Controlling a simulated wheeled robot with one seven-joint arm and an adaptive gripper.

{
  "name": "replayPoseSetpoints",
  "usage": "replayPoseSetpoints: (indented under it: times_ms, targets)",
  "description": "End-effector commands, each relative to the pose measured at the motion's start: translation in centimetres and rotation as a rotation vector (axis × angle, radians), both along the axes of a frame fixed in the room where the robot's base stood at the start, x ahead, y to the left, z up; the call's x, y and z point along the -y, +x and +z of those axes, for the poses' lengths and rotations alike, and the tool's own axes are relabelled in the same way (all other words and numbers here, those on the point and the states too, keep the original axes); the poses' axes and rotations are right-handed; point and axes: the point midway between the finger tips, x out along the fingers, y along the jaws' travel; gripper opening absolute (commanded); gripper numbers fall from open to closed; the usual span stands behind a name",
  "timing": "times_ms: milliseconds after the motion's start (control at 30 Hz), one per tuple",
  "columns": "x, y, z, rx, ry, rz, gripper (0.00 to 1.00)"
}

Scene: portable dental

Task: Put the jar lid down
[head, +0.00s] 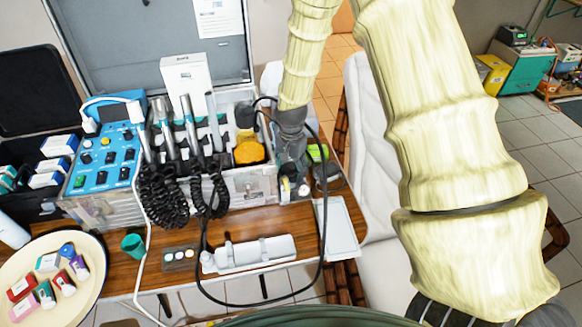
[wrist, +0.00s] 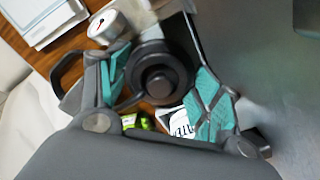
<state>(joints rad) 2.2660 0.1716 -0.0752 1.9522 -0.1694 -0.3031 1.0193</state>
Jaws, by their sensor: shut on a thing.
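My gripper (wrist: 160,88) shows in the wrist view with its teal-padded fingers on either side of a dark round piece with a raised centre, which looks like the jar lid (wrist: 160,80). The gripper is shut on it. In the head view my gripper (head: 291,165) points down at the right end of the wooden table, just right of the metal case. The lid cannot be made out there, and the jar cannot be told for certain. How far the lid is above the table is unclear.
A pale tray (head: 340,230) lies at the table's right edge. The case (head: 250,185) with dental handpieces stands left. A black cable (head: 322,235) loops over the front.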

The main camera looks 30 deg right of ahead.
Motion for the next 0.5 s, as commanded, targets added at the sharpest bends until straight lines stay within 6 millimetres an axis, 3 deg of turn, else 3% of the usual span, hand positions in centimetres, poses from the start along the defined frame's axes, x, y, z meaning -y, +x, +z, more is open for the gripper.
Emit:
replayPoseSetpoints:
  times_ms: [333,367,500]
  targets:
    - [0.01,-0.02,-0.58,-0.001,-0.001,0.001,0.43]
    - [0.01,-0.02,-0.59,-0.001,-0.001,0.001,0.7]
    - [0.01,-0.03,-0.58,-0.001,-0.001,0.0,0.74]
